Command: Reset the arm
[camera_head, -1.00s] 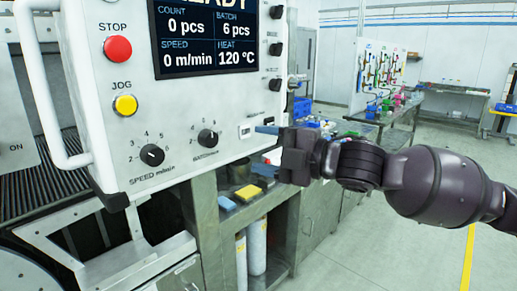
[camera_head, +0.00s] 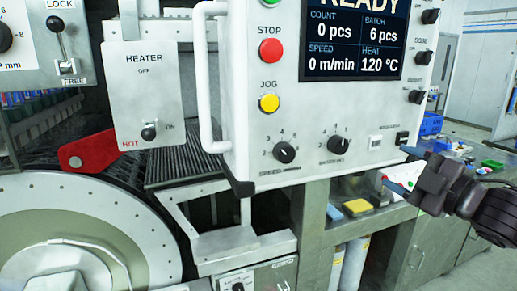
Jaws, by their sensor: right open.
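My right gripper (camera_head: 408,168) is at the right of the head view, its arm coming in from the right edge. Its jaws are open and nothing shows between them. It is close to the lower right corner of the control panel (camera_head: 300,100), by a small black switch (camera_head: 402,138). I cannot tell whether it touches the panel. The panel screen reads READY, 0 pcs, batch 6 pcs, 0 m/min and 120 °C. My left gripper is not in view.
Left of the panel are a white handle bar (camera_head: 205,80), a heater box (camera_head: 142,90), a red lever (camera_head: 88,150) and a large drum (camera_head: 90,235). A bench shelf with a yellow block (camera_head: 357,207) is below. Free floor lies at the lower right.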

